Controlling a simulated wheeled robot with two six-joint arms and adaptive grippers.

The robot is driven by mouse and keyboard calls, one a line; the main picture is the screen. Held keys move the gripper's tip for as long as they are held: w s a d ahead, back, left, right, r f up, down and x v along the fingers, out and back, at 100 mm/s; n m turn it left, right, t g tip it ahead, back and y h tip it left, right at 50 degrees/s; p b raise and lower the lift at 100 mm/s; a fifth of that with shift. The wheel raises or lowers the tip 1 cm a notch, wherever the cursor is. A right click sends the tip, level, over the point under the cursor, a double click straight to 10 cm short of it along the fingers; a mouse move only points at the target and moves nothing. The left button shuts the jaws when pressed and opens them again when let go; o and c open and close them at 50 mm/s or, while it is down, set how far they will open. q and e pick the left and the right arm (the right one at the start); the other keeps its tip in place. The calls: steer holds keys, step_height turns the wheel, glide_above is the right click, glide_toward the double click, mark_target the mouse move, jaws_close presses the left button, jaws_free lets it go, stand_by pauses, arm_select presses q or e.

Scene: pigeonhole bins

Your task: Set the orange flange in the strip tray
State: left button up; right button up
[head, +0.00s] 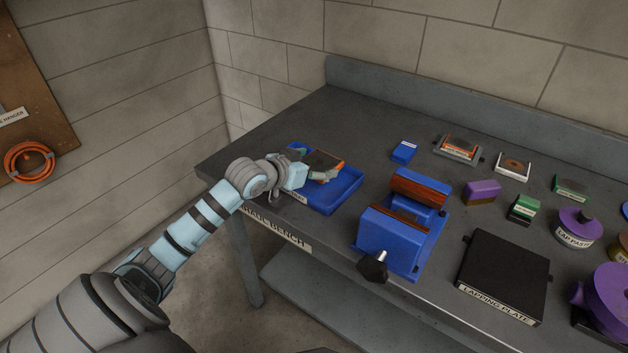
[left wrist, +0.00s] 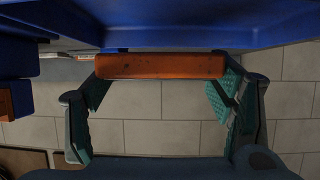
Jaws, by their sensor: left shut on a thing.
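The strip tray (head: 345,193) is a shallow blue tray at the bench's left front, its front label partly hidden by my left arm. My left gripper (head: 316,164) is over the tray, shut on the orange flange (head: 328,160), a dark-topped piece with an orange edge. In the left wrist view, the flange (left wrist: 160,66) shows as an orange bar between the two teal-padded fingers (left wrist: 160,90), close to the tray's blue surface (left wrist: 190,35). I cannot tell whether the flange touches the tray floor. My right gripper is not in view.
A blue vise (head: 395,240) with brown jaws stands just right of the tray. A black lapping plate (head: 503,277) is farther right. A small blue box (head: 404,151) and several other labelled items are behind. The bench is clear behind the tray.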

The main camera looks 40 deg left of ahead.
mark_target(314, 188)
arm_select(q)
steer(key=shift+f+b, duration=0.35)
steer(key=shift+f, duration=1.4)
steer(key=shift+f, duration=0.3)
steer(key=shift+s+f, duration=0.1)
steer(key=shift+f, duration=0.2)
steer(key=o, duration=1.8)
steer(key=shift+d+f, duration=0.1)
steer(key=shift+d, duration=0.05)
steer(key=shift+o, duration=0.2)
